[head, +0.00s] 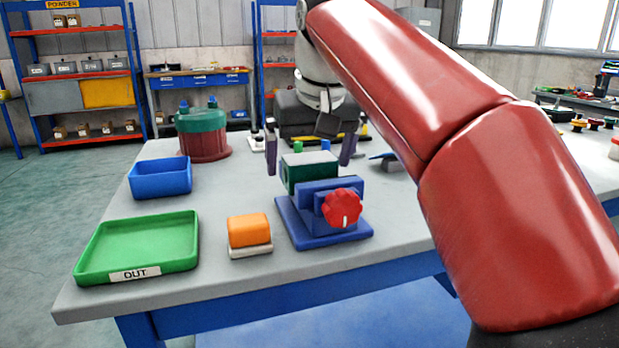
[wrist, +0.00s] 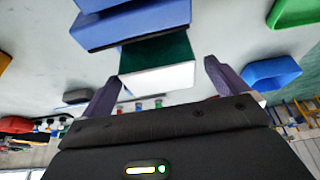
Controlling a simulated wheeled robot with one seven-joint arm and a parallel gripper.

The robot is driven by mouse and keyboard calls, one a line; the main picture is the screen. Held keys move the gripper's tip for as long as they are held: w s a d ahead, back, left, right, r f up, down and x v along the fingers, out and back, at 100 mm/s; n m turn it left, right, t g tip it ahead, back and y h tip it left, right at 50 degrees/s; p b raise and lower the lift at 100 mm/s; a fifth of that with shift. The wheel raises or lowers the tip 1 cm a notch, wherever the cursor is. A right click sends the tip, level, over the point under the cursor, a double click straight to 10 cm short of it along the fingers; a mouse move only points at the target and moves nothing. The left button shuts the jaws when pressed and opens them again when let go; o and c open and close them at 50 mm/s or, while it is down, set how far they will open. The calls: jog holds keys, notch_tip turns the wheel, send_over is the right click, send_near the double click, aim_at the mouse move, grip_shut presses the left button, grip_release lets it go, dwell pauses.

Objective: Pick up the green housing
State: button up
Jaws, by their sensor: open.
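The green housing (head: 308,172) is a dark green block at the back of a blue vise-like fixture (head: 325,215) with a red knob (head: 342,208). I cannot tell whether the fixture clamps it. In the wrist view the housing (wrist: 157,52) shows a green face and a white face, against the blue fixture (wrist: 135,22). My gripper (head: 309,167) is open at the far side of the housing, with one purple-grey finger to each side. In the wrist view the fingertips (wrist: 164,72) appear on either side of the white face, apart from it, and nothing is held.
An orange block on a pale base (head: 249,234) stands left of the fixture. A green OUT tray (head: 140,270) and a blue bin (head: 160,180) are at the left. A dark red drum with green lid (head: 203,145) stands behind. The front table edge is clear.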

jog(key=shift+w+f, duration=0.15)
jog(key=shift+f, duration=0.4)
jog(key=c, duration=1.3)
jog(key=shift+r, duration=0.15)
